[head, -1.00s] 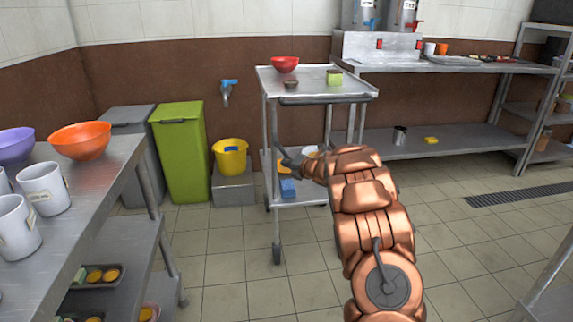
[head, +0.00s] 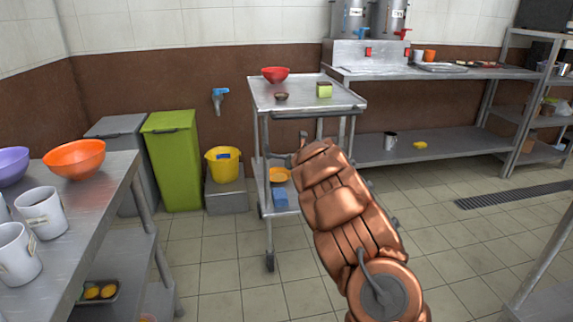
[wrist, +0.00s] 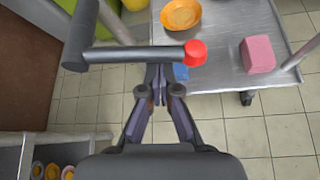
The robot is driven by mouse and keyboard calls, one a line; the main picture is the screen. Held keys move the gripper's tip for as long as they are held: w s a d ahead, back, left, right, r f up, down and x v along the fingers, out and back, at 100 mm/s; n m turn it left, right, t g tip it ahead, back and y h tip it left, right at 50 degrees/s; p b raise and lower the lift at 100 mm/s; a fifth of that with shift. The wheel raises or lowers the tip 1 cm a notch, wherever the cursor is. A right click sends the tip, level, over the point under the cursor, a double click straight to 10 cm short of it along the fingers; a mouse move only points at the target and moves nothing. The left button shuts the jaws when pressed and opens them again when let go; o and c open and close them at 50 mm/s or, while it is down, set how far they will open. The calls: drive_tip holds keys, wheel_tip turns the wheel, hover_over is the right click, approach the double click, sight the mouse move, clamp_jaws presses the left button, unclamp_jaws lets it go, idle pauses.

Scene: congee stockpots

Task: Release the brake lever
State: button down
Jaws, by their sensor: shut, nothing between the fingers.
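The brake lever looks to be the grey bar (wrist: 125,55) with a red tip (wrist: 196,52) in the wrist view. It runs across the picture from a thick dark bar (wrist: 83,25) of the cart at upper left. My gripper (wrist: 158,72) has its fingers together and empty, pointing at the middle of the lever from just below it in the picture. I cannot tell whether they touch. In the head view, the metal cart (head: 335,100) stands ahead, and my arm mostly hides my gripper and the lever at its near side.
The cart's top holds a red bowl (head: 275,74) and a green block (head: 324,90). Its lower shelf holds an orange bowl (wrist: 181,13) and a pink block (wrist: 258,54). Bins (head: 172,160) stand left of it. A steel table (head: 95,190) is at near left. Floor is clear at right.

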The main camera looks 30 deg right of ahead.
drive_tip(key=shift+s+d+r+n+g+h+p, duration=0.1)
drive_tip(key=shift+r+n+g+h+p, duration=0.05)
drive_tip(key=shift+r+n+h+p, duration=0.35)
drive_tip(key=shift+d+r+n+g+h+p, duration=0.15)
drive_tip(key=shift+r+n+h+p, duration=0.2)
drive_tip(key=shift+r+p, duration=0.25)
drive_tip(key=shift+r, duration=0.1)
wheel_tip(320, 180, down, 4)
drive_tip(key=f+b, duration=0.1)
drive_tip(key=b, duration=0.4)
drive_tip(key=v, duration=1.1)
drive_tip(key=shift+r, duration=0.2)
drive_tip(key=shift+d, duration=0.1)
idle(0.4)
